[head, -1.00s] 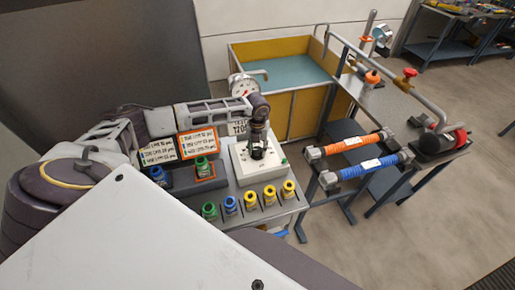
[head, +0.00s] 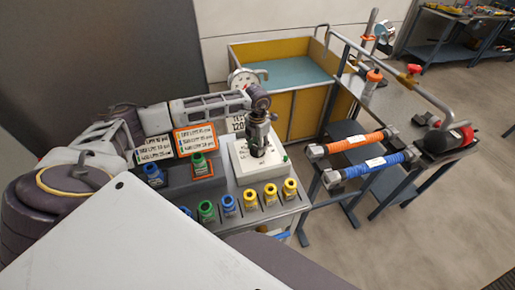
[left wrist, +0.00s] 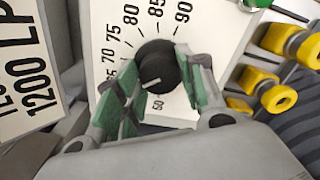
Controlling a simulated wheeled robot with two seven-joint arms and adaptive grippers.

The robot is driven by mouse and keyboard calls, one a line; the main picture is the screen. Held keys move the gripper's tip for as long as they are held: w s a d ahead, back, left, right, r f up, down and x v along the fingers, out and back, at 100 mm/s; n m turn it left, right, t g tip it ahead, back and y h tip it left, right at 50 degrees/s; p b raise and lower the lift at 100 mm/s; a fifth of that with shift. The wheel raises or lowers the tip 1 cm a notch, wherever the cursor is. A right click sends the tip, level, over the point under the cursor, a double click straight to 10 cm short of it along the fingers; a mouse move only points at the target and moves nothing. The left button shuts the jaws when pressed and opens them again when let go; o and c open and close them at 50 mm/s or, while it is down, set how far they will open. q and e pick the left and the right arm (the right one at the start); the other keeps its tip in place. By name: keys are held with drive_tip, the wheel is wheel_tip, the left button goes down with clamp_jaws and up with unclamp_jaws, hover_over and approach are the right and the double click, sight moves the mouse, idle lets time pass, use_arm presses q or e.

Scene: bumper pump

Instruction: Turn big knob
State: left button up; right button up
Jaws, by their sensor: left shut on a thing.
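The big knob (left wrist: 153,70) is a round black dial with a white pointer line on a white numbered panel (left wrist: 215,35). In the left wrist view its pointer lies toward the lower-left part of the scale, near 50. My left gripper (left wrist: 150,88) has its green-padded fingers on both sides of the knob and is shut on it. In the head view the left gripper (head: 257,145) points down over the white panel box (head: 243,172), and it hides most of the knob. My right gripper is not in view.
Yellow (head: 270,194), green (head: 206,211) and blue (head: 228,205) fittings line the bench's front edge. Orange (head: 357,142) and blue (head: 374,165) hoses lie on the right. A yellow-walled bin (head: 305,115) stands behind.

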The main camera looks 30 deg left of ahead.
use_arm(q)
drive_tip(key=m+b, duration=0.2)
drive_tip(key=m, duration=0.1)
drive_tip(key=shift+m+b, duration=0.3)
drive_tip(key=shift+m, duration=0.1)
drive_tip(key=shift+m+b, duration=0.5)
drive_tip(key=shift+m, duration=0.2)
drive_tip(key=shift+m+b, duration=0.45)
drive_tip(key=shift+m, duration=0.65)
drive_tip(key=shift+r, duration=0.1)
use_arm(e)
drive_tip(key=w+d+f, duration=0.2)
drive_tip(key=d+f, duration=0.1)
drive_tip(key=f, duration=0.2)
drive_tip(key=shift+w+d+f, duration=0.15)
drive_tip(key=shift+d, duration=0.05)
